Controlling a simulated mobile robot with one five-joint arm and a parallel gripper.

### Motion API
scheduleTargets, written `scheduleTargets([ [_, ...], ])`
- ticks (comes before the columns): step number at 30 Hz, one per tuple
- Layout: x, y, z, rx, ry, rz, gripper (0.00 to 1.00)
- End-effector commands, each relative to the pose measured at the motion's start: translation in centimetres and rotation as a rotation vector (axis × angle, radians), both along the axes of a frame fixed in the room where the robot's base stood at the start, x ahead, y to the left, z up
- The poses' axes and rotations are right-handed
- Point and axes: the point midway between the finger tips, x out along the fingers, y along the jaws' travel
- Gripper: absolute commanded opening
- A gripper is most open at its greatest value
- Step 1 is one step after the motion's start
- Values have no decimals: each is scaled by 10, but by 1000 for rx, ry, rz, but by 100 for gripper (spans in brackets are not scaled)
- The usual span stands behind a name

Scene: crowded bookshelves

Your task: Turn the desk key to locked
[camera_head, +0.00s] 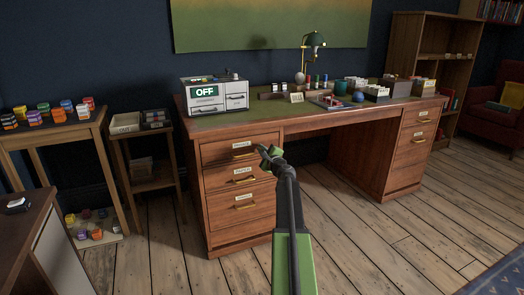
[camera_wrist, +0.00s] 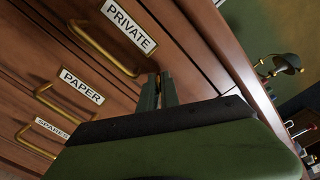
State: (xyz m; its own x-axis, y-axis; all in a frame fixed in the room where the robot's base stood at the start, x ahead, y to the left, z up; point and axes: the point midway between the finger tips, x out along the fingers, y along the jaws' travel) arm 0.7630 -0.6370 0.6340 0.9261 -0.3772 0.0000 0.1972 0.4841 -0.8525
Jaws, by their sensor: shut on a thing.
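The wooden desk (camera_head: 232,215) stands ahead of me with three drawers on its left side. The top drawer is labelled PRIVATE (camera_wrist: 129,25) and looks closed. My gripper (camera_head: 268,151) is at the right end of this drawer's front. In the wrist view my gripper (camera_wrist: 158,82) is shut, with a small brass-coloured bit, the desk key (camera_wrist: 158,77), between the fingertips. The fingers hide most of the key and its lock, so I cannot tell its turn angle.
Below are drawers labelled PAPER (camera_wrist: 83,86) and SPARES (camera_wrist: 52,129), with protruding brass handles. A white cabinet unit (camera_head: 207,105) with an OFF sign and a green lamp (camera_head: 316,41) stand on the desktop. Side tables are at left; the wooden floor (camera_head: 345,240) at right is clear.

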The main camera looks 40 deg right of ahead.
Motion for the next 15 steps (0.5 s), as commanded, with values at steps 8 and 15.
scheduleTargets([
  [8,-1,-1,0,243,-99,-1,0],
  [15,-1,-1,0,453,-185,-1,0],
])
